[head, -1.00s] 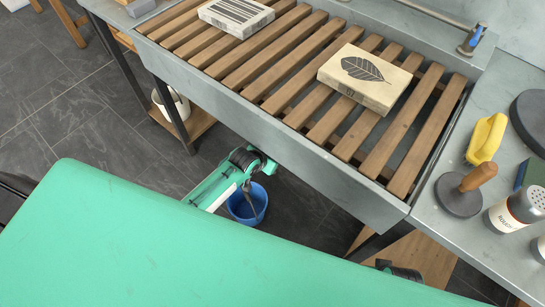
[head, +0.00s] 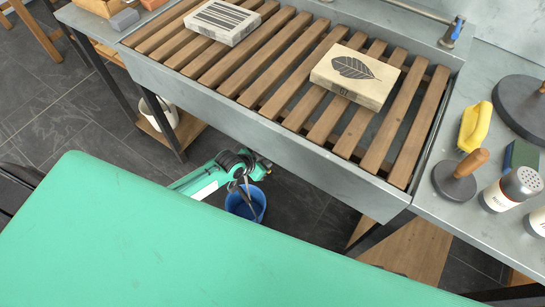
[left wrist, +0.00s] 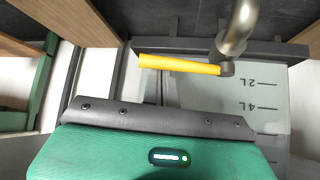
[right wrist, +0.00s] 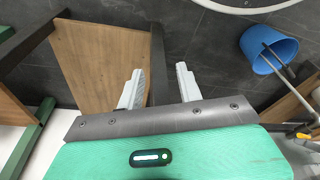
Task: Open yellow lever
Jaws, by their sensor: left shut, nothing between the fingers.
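The yellow lever (left wrist: 180,64) shows in the left wrist view. It lies nearly level, pointing left from a curved metal pipe (left wrist: 241,28). A translucent container (left wrist: 235,105) with litre marks is behind it. My left gripper (head: 243,188) is below the slatted sink in the head view, above the blue bucket. It is shut and empty. Its fingertips do not show clearly in the left wrist view, so I cannot tell whether they touch the lever. My right gripper (right wrist: 159,88) is open and empty in the right wrist view.
The blue bucket (head: 252,207) stands on the dark floor; it also shows in the right wrist view (right wrist: 268,50). A green surface (head: 150,235) fills the front. The sink (head: 285,138) with wooden slats bears two printed blocks. A low wooden shelf (right wrist: 95,65) is near my right gripper.

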